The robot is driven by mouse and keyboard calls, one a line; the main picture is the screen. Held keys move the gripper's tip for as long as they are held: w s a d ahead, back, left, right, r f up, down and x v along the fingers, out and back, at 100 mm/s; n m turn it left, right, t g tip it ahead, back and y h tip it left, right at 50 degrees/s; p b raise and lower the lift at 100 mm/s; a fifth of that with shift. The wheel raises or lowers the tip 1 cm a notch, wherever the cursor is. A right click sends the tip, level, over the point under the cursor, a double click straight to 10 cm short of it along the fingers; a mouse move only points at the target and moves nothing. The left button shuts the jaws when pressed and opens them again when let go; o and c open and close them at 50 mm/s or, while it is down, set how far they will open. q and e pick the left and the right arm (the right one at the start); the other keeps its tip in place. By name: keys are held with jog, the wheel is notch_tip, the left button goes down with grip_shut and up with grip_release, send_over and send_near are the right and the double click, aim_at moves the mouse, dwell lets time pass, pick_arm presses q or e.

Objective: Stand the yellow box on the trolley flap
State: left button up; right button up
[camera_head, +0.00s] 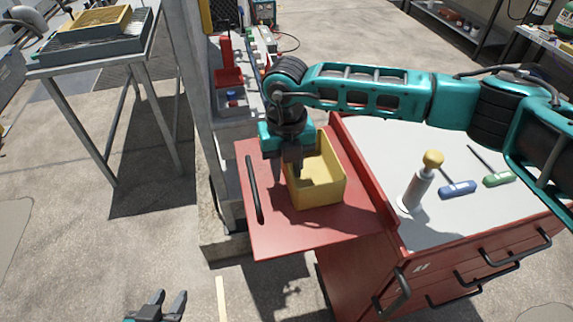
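The yellow box (325,186) is open-topped and upright over the red trolley flap (285,236). It appears to rest on the flap, close to the trolley body. My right gripper (291,172) comes down from above at the box's left wall, with its fingers at the rim. Whether they are closed on the wall is hard to see. Part of the box's left rim is hidden behind the gripper. My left gripper (167,304) is low at the bottom edge, over the floor, with its two fingers apart and empty.
The trolley's grey top (440,218) carries a pump-like cylinder with a yellow knob (421,182), a blue-handled tool (458,190) and a green-handled tool (498,178). A metal table (75,62) stands at left. A grey post (200,100) and red equipment (228,72) stand behind the flap.

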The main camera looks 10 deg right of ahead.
jog(key=shift+r, duration=0.15)
notch_tip(320, 180, up, 12)
dwell(0.6)
dwell(0.3)
